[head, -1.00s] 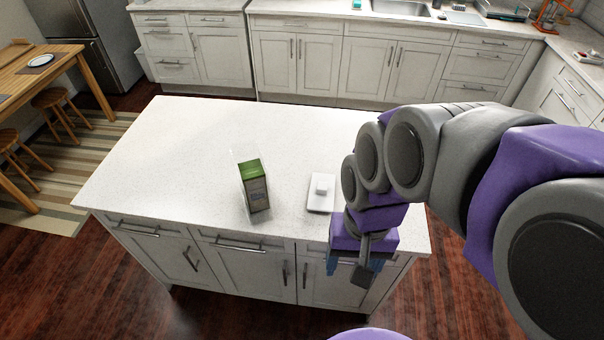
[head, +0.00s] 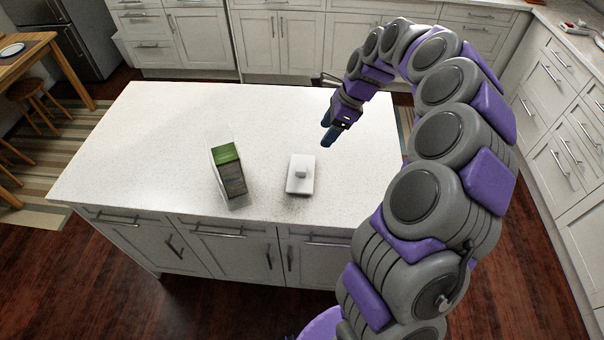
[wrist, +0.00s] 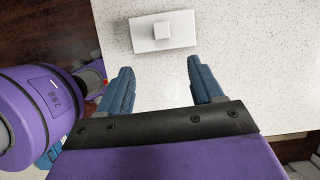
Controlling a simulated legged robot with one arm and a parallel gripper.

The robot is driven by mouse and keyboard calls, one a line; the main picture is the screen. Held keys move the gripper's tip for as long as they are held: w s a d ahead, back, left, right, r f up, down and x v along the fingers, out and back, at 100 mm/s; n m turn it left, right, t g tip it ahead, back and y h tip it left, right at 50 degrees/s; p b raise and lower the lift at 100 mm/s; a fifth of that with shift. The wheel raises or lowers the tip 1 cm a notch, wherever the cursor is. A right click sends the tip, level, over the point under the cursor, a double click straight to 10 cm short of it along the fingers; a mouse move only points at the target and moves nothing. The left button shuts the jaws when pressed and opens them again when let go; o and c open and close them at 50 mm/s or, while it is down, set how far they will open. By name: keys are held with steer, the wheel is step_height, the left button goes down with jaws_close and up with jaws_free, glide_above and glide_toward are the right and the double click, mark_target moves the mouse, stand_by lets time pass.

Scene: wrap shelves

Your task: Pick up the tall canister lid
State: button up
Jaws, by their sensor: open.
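The lid (head: 300,184) is a flat white rectangular piece with a small square knob on top. It lies on the speckled white island top, to the right of the clear canister. In the wrist view the lid (wrist: 150,33) is beyond my fingertips, between their lines and a little left of centre. My gripper (head: 329,130) is open and empty, above the counter, up and to the right of the lid in the head view. Its two blue fingers also show spread apart in the wrist view (wrist: 157,75). The fingers do not touch the lid.
The island top (head: 130,150) is otherwise clear. A table (head: 24,52) and stool (head: 35,97) are at left; cabinets (head: 280,45) line the back.

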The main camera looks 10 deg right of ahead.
steer(key=b, duration=0.3)
glide_above(302, 167)
steer(key=d, duration=0.3)
steer(key=shift+m, duration=0.3)
steer(key=f, duration=0.7)
steer(key=s+f, duration=0.1)
steer(key=f, duration=0.3)
steer(key=shift+a, duration=0.2)
steer(key=shift+w+f, duration=0.1)
steer(key=shift+f, duration=0.25)
steer(key=x, duration=0.1)
steer(key=b+x, duration=0.1)
steer(key=x, duration=0.3)
steer(key=shift+a, duration=0.3)
steer(key=shift+d, duration=0.1)
steer(key=c, duration=1.2)
